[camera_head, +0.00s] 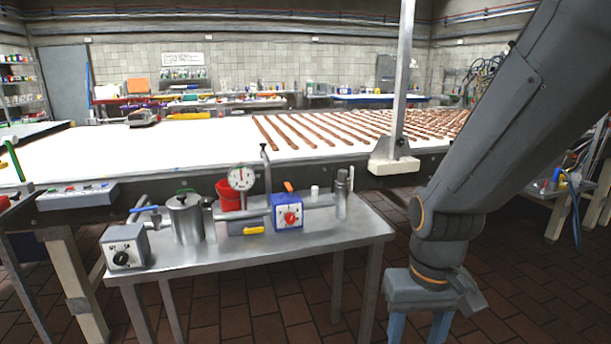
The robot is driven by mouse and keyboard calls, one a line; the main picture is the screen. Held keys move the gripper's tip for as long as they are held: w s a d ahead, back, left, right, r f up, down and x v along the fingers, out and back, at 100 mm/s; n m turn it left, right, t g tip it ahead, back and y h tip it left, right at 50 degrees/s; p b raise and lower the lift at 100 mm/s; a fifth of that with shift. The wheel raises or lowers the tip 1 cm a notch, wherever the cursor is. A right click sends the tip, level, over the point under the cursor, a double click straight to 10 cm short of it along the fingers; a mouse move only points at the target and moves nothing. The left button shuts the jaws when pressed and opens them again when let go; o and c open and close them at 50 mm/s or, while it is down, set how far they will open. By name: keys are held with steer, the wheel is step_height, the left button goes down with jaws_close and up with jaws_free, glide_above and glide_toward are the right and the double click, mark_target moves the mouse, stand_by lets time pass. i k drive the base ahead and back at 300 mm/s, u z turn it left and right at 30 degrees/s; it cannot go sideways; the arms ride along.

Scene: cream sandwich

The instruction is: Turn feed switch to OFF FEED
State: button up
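A grey box with a black rotary knob (122,257) sits on the front left corner of the steel table (330,255). A blue box with a red rotary knob (291,218) stands further right on the same table. The labels are too small to read, so I cannot tell which one is the feed switch or where its knob points. My gripper (418,330) hangs at the lower right, right of the table and well apart from both boxes. Its two blue-grey fingers point down with a gap between them, and floor shows through. It holds nothing visible; the fingertips reach the bottom edge.
A steel pot (185,222), a round gauge (241,178), a red bucket (229,196) and pipes crowd the steel table. Behind it runs a long white conveyor (190,145) with brown strips. An upright post (403,85) stands at its near edge. Tiled floor (530,285) is free at right.

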mark_target(120, 258)
steer(key=u, duration=1.6)
